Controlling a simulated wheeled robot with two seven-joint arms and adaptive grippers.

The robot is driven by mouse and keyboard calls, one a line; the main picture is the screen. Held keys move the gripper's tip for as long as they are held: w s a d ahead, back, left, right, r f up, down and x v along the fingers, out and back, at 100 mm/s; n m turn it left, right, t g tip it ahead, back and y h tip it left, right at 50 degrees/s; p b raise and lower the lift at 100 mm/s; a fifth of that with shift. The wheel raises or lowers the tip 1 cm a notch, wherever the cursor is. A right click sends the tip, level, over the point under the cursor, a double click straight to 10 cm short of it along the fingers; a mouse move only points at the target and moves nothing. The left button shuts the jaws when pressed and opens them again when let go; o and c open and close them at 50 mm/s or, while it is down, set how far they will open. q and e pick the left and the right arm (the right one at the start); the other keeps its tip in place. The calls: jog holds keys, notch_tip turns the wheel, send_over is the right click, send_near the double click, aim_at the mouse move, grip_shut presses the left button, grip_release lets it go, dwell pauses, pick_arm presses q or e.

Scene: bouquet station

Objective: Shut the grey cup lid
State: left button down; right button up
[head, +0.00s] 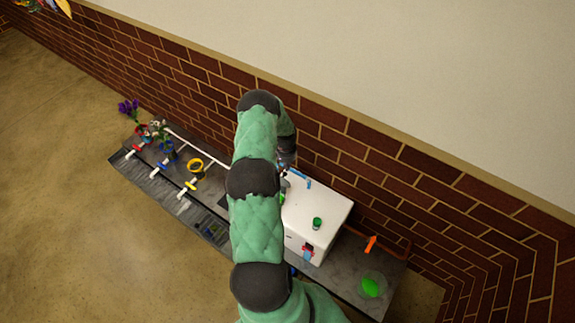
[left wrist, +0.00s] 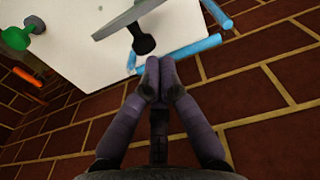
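A thin grey disc (left wrist: 128,18) stands tilted, seen nearly edge-on, above the white box top in the left wrist view. A black knob (left wrist: 143,42) sticks out from it. I take this disc to be the grey cup lid; in the head view my arm hides most of that spot. My left gripper (left wrist: 158,68) has its fingertips together, with nothing visible between them. It is just below the knob in the picture, by a light blue bar (left wrist: 180,52) at the box edge; contact cannot be told. In the head view the left gripper (head: 284,166) is small and partly hidden. My right gripper is not in view.
A yellow ring (head: 195,165) and flowers (head: 128,109) are on the left. A brick wall (head: 400,180) runs close behind.

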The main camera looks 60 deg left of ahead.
pick_arm(q)
jog(key=shift+s+r+t+y+p, duration=0.1)
jog(key=shift+s+t+y+p, duration=0.2)
jog(key=shift+s+p, duration=0.2)
jog(key=t+p, duration=0.1)
jog(key=s+t+y+p, duration=0.1)
jog(key=p, duration=0.1)
jog(key=shift+s+d+r, duration=0.2)
jog(key=shift+s+d, duration=0.05)
jog(key=shift+s, duration=0.05)
jog(key=shift+s+d+r+t, duration=0.1)
jog(key=shift+s+d+t, duration=0.1)
jog(key=shift+d+t, duration=0.25)
jog(key=shift+s+d+f+t, duration=0.15)
jog(key=shift+s+t, duration=0.05)
jog(key=shift+s, duration=0.2)
jog(key=shift+s+d+f+t, duration=0.1)
jog(key=shift+s+t, duration=0.05)
jog(key=shift+s, duration=0.2)
jog(key=s+d+f+t+y+b, duration=0.2)
jog(key=s+f+t+b, duration=0.3)
jog(key=s, duration=0.3)
jog(key=shift+s+d+f, duration=0.3)
jog(key=shift+d+f, duration=0.15)
jog(key=shift+d, duration=0.35)
